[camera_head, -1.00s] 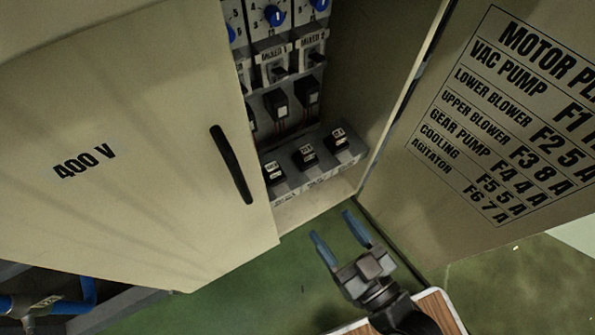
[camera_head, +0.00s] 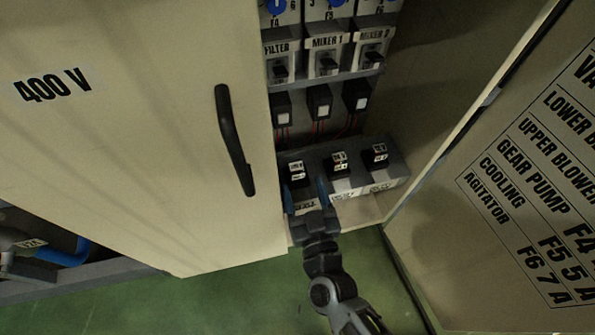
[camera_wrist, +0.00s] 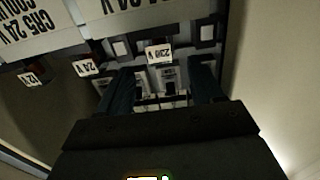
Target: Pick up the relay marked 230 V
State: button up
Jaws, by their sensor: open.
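Three small black relays with white labels stand in a row on a grey shelf (camera_head: 360,172) in the open cabinet. Their labels are too small to read in the head view. In the wrist view, the relay whose label reads like 230 (camera_wrist: 158,53) lies ahead, between my finger lines. It appears to be the leftmost relay (camera_head: 296,174) in the head view. A 24 V relay (camera_wrist: 86,68) and another relay (camera_wrist: 33,78) sit left of it in the wrist view. My gripper (camera_head: 305,194) is open and empty, with its blue fingers just in front of the leftmost relay.
The 400 V door (camera_head: 130,140) with its black handle (camera_head: 234,140) is close on the left. The door with the motor plate (camera_head: 520,190) stands open on the right. Wired black components (camera_head: 319,103) are above the relays. Green floor (camera_head: 230,300) lies below.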

aim_at(298, 174)
jog(key=shift+b+x, duration=0.85)
jog(key=shift+x, duration=2.35)
jog(key=shift+c, duration=0.3)
jog(key=shift+s, duration=0.1)
jog(key=c, duration=1)
